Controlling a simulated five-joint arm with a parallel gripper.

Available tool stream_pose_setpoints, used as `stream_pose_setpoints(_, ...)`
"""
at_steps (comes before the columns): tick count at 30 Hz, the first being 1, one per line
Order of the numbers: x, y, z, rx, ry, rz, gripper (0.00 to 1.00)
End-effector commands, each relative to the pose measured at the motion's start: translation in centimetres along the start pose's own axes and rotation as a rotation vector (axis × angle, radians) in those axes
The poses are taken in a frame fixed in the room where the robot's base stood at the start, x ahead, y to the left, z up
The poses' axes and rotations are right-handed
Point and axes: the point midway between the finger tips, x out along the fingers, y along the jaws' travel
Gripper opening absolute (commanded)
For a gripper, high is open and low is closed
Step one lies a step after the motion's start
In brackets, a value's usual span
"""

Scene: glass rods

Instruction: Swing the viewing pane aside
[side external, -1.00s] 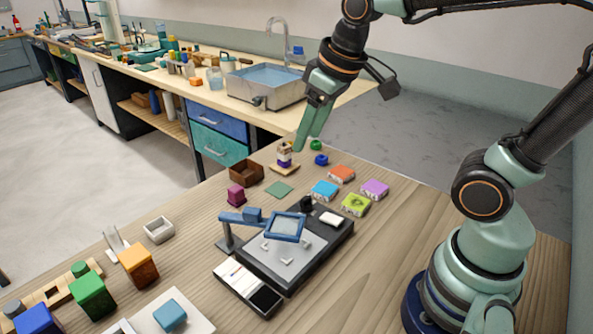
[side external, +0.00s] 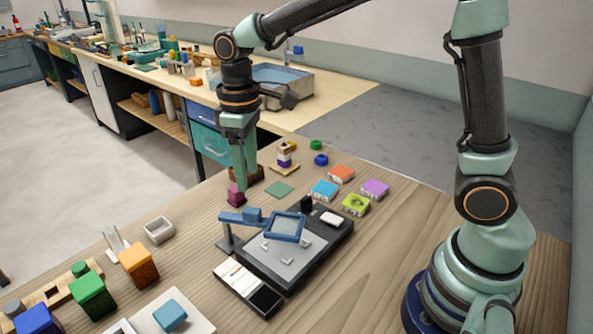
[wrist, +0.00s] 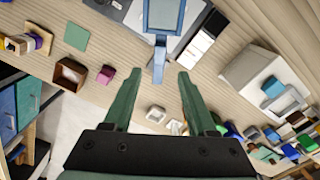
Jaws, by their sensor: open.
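The viewing pane (side external: 286,227) is a blue-framed square on a blue arm (side external: 243,218) that reaches from a grey post (side external: 228,238). It hangs over the dark inspection base (side external: 315,258) with its grey plate. In the wrist view the pane (wrist: 165,16) is at the top centre, with its arm pointing down between my fingers. My gripper (side external: 241,200) is open and empty, pointing down above the table near the magenta block (side external: 236,195), behind the post. The wrist view shows my gripper (wrist: 158,85) with its green fingers apart. Neither finger appears to touch the pane or arm.
A brown box (side external: 246,173) stands behind my gripper, partly hidden. A green square (side external: 279,189) lies to its right. A black-and-white tray (side external: 248,287) sits before the base. A small white box (side external: 159,230) and orange block (side external: 139,264) stand left. Bare table lies at right.

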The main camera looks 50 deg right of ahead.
Motion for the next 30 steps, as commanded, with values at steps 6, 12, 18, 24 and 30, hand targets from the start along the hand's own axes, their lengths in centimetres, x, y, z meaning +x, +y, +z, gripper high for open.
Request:
stream_pose_setpoints(6, 4.5, 0.0, 0.1, 0.001, -0.005, -0.001, 0.57)
stream_pose_setpoints(12, 7.5, 0.0, 0.1, 0.001, -0.003, -0.001, 0.57)
stream_pose_setpoints(18, 8.9, 0.0, 0.1, 0.001, -0.001, 0.000, 0.57)
stream_pose_setpoints(24, 9.2, 0.0, 0.0, 0.001, 0.000, 0.000, 0.57)
stream_pose_setpoints(30, 9.1, 0.0, 0.0, 0.001, 0.000, 0.000, 0.23)
